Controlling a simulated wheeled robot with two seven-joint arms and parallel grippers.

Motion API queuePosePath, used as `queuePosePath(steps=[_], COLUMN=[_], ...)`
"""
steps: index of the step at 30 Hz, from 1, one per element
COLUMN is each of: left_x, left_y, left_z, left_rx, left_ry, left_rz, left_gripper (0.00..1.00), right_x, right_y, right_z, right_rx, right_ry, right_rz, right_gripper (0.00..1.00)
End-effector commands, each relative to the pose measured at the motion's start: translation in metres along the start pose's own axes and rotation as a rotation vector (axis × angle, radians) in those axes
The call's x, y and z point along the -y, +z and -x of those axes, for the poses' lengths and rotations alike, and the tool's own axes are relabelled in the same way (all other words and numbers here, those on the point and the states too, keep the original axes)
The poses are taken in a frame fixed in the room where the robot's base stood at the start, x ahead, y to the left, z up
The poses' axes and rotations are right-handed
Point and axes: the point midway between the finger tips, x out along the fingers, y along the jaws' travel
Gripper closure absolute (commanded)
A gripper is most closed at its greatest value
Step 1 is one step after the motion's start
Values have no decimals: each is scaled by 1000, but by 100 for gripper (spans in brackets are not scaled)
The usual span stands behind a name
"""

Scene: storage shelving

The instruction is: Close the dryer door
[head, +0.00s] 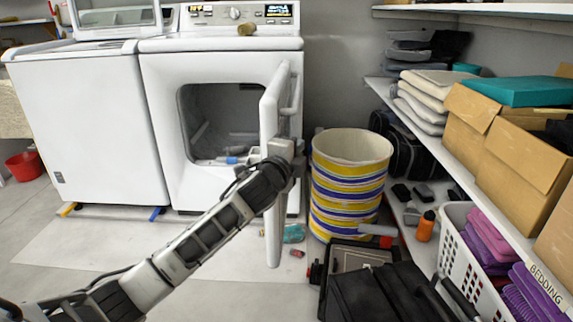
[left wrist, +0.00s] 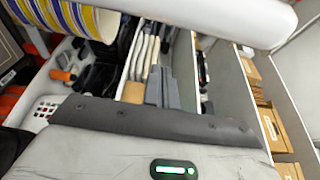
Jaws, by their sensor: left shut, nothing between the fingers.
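The white dryer (head: 220,65) stands against the back wall. Its door (head: 273,215) is swung wide open toward me, hinged on the right, and the dark drum opening (head: 218,125) shows. My left arm reaches across in front of the door. My left gripper (head: 296,158) is at the door's free edge, toward its outer right side, at mid height. The gripper is shut and empty; its grey fingers show in the left wrist view (left wrist: 163,90). A white surface, perhaps the door, crosses the top of that view. I cannot tell whether the gripper touches the door. My right gripper is out of view.
A striped yellow, white and blue basket (head: 347,180) stands just right of the door. Black cases (head: 385,290) lie on the floor in front of it. Shelves with cardboard boxes (head: 525,165) and a white laundry basket (head: 452,240) line the right.

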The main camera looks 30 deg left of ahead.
Motion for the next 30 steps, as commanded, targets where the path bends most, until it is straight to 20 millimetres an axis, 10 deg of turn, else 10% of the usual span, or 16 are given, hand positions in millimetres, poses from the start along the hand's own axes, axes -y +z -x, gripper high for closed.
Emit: queuePosePath(steps=[30], left_x=[2], left_y=[50], left_z=[14], left_rx=[-20], left_ry=[3], left_rz=[-2], left_gripper=[100], right_x=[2], right_y=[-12], right_z=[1], right_rx=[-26], right_ry=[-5], right_rz=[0], right_gripper=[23])
